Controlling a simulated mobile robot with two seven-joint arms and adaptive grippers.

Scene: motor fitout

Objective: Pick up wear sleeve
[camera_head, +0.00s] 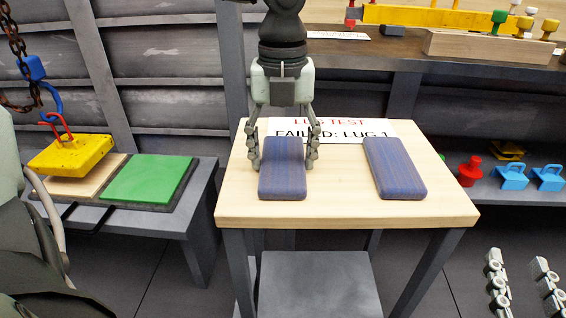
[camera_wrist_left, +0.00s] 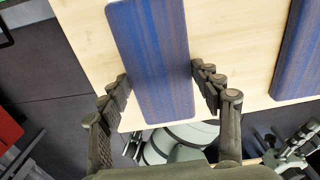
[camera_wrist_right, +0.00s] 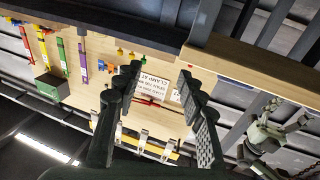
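Two blue, flat, rounded pads, which look like wear sleeves, lie on the wooden table (camera_head: 340,212). The left sleeve (camera_head: 282,174) is between the fingers of my left gripper (camera_head: 284,158). That gripper is open, pointing down, with one finger along each long side and narrow gaps showing. The left wrist view shows the same sleeve (camera_wrist_left: 153,60) between the fingers. The right sleeve (camera_head: 394,168) lies apart to the right. My right gripper (camera_head: 522,285) is open and empty at the lower right, off the table; its fingers also show in the right wrist view (camera_wrist_right: 160,78).
A sign (camera_head: 345,130) reading "FAILED: LUG 1" lies behind the sleeves. A side bench at left holds a green mat (camera_head: 148,178) and a yellow block (camera_head: 72,155) below a chain. Shelves with red and blue parts (camera_head: 512,177) stand at right. The front tabletop is clear.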

